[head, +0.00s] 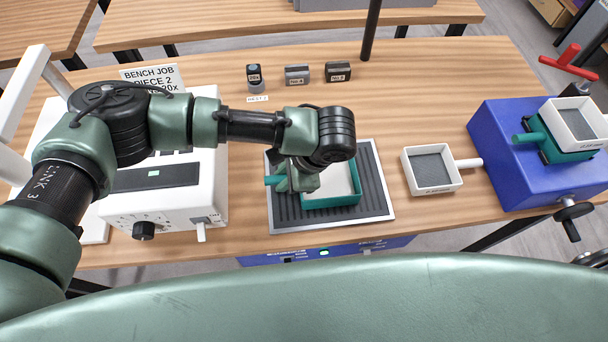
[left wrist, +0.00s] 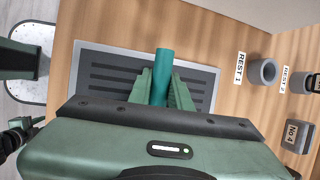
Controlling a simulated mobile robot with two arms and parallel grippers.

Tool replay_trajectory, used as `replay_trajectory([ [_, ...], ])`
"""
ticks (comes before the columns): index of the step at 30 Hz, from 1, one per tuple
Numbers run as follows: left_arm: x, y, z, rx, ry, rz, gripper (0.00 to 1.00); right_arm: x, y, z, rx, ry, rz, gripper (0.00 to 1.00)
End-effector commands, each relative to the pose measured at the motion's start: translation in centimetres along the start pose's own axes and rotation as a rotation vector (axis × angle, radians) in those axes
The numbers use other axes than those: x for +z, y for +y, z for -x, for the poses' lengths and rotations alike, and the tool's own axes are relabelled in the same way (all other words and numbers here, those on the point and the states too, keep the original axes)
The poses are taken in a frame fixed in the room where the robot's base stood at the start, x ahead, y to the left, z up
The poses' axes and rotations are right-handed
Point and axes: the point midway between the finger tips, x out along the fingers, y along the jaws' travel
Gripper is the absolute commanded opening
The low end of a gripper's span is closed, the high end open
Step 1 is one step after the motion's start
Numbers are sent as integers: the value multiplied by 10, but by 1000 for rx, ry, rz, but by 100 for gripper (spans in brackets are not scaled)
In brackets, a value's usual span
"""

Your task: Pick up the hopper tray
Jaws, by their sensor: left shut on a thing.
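A teal tray (head: 345,198) with a pale inside is over the dark ribbed plate (head: 290,218) in the middle of the bench; it looks to be the hopper tray. Its teal handle (head: 272,180) sticks out to the left. My left gripper (head: 296,182) is shut on this handle, which also shows between the fingers in the left wrist view (left wrist: 162,72). My wrist hides part of the tray's left side. I cannot tell whether the tray touches the plate. My right gripper is not in view.
A white sieve tray (head: 433,169) lies right of the plate. A blue machine (head: 505,160) at right carries another white tray (head: 574,122). A white device (head: 165,195) stands at left. Small dark blocks (head: 297,74) and a post (head: 370,30) stand at the back.

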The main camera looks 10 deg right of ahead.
Motion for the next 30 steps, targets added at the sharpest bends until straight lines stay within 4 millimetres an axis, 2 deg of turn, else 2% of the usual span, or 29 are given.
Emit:
replay_trajectory([
  [5, 3, -2, 7, 0, 1, 1, 0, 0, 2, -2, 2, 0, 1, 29],
  [10, 11, -7, 27, -2, 3, 1, 0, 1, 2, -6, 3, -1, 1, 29],
  [14, 22, -13, 56, -4, 5, 1, 0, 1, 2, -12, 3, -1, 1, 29],
  [21, 51, -28, 122, -9, 1, 2, 0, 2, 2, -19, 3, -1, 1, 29],
  [25, 62, -34, 150, -7, 0, 3, 0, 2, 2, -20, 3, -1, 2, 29],
  [30, 71, -38, 172, -3, 0, 2, 0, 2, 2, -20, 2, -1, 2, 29],
])
